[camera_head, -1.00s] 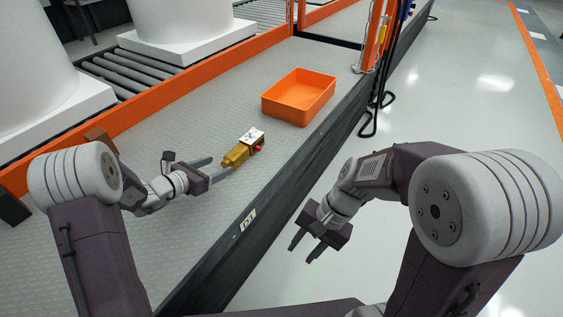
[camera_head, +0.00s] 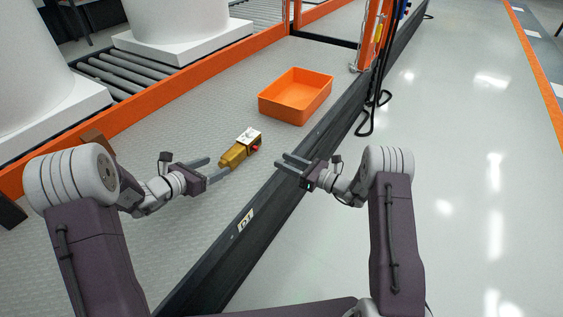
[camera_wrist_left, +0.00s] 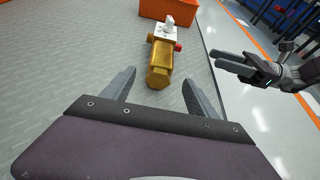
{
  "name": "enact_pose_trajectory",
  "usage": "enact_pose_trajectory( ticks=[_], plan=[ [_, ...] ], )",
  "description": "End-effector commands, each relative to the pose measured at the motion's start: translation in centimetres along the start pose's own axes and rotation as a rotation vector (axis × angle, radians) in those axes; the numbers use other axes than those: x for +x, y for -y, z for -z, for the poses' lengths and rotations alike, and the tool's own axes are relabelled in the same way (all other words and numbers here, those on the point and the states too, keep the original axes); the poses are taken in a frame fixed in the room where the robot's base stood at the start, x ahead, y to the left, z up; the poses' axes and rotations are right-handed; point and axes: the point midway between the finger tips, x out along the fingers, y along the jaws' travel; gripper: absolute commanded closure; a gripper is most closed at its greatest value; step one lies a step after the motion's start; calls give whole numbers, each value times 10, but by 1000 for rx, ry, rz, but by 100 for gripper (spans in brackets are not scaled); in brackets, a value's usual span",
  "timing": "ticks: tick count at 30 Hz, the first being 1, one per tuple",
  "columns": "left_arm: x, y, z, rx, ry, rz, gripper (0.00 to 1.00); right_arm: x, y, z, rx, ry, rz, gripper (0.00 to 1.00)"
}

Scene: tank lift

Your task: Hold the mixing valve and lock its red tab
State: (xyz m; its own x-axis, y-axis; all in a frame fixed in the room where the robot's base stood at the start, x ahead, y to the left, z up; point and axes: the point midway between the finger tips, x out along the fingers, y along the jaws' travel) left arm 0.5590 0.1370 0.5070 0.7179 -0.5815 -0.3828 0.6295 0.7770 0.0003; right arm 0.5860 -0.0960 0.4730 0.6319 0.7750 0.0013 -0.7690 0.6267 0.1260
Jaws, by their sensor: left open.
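The mixing valve (camera_head: 235,154) lies on the grey textured deck, with a brass body and a white block at its far end. It also shows in the left wrist view (camera_wrist_left: 158,70). Its red tab (camera_head: 256,149) sticks out on the right side, and is seen in the left wrist view (camera_wrist_left: 178,47). My left gripper (camera_head: 219,166) is open, its fingers pointing at the near brass end, apart from it. My right gripper (camera_head: 282,161) is open and empty, right of the valve near the deck's dark edge, fingers pointing left. Whether the tab is locked I cannot tell.
An orange bin (camera_head: 296,98) stands on the deck beyond the valve. A dark edge rail (camera_head: 262,205) runs along the deck's right side. Large white tanks and a roller conveyor (camera_head: 105,72) lie behind an orange barrier. The floor to the right is clear.

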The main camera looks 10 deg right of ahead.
Motion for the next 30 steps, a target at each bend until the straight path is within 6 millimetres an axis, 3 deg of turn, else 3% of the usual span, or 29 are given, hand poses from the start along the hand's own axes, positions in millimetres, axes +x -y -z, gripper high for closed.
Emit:
enact_pose_trajectory(
  ticks=[15, 26, 30],
  plan=[
    [82, 1, 0, 1, 0, 2, 33, 1, -1, 0, -1, -1, -3, 64],
    [90, 0, 0, 0, 0, 0, 33, 1, -1, 0, -2, -1, -3, 64],
    [90, 0, 0, 0, 0, 0, 72, 1, -1, 0, -2, -1, -3, 64]
  ],
)
